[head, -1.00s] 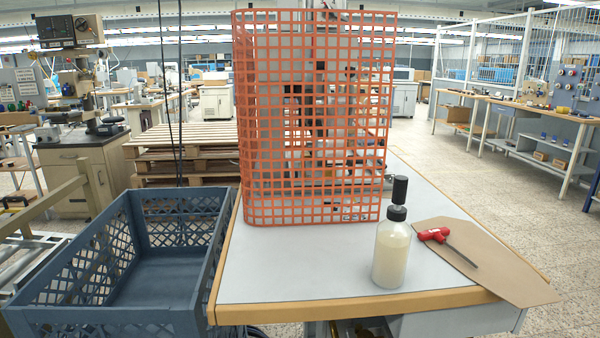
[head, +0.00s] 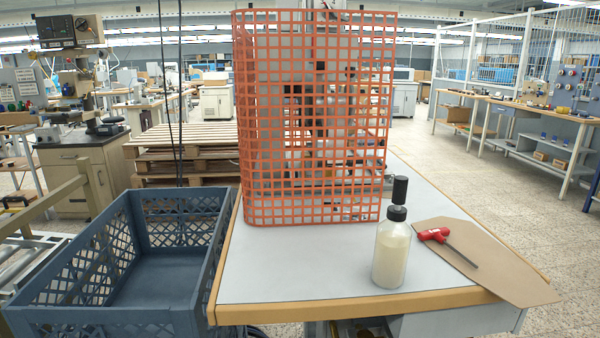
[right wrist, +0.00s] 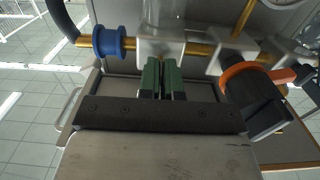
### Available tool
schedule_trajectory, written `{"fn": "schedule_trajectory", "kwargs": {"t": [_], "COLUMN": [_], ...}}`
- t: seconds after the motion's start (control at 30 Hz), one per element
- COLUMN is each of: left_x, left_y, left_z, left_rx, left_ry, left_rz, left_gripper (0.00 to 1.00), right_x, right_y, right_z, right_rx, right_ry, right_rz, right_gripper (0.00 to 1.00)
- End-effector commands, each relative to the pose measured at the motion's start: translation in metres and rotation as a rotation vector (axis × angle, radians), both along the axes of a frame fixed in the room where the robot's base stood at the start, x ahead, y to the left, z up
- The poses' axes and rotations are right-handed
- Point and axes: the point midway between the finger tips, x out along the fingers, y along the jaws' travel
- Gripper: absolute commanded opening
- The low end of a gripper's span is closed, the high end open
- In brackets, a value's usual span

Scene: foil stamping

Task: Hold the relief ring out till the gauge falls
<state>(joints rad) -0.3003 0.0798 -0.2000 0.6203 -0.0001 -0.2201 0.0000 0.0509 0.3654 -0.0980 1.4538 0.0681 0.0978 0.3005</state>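In the right wrist view my right gripper (right wrist: 161,66) has its two green fingers close together, with a narrow gap between them. Their tips reach up to a pale valve block (right wrist: 162,45) on a brass pipe. I cannot make out the relief ring at the tips or whether anything is between them. A round, light-faced dial, probably the gauge (right wrist: 286,2), is cut off at the top right edge; its needle cannot be read. Neither gripper shows in the head view.
Right of the fingers is a black part with an orange band (right wrist: 246,74); a blue collar (right wrist: 107,42) sits left. In the head view an orange mesh guard (head: 312,213) stands on the bench (head: 290,265), with a bottle (head: 391,258), red-handled tool (head: 433,234) and blue crate (head: 115,318) nearby.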

Motion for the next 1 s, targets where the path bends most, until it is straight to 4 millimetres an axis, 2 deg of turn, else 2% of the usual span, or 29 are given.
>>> {"fn": "schedule_trajectory", "kwargs": {"t": [1.0], "left_x": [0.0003], "left_y": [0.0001], "left_z": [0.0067], "left_rx": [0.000], "left_ry": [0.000], "left_rz": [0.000], "left_gripper": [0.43], "right_x": [-0.0080], "right_y": [-0.0004], "right_z": [-0.0005], "right_rx": [0.001], "right_ry": [0.001], "right_rz": [0.000], "right_gripper": [0.00]}}
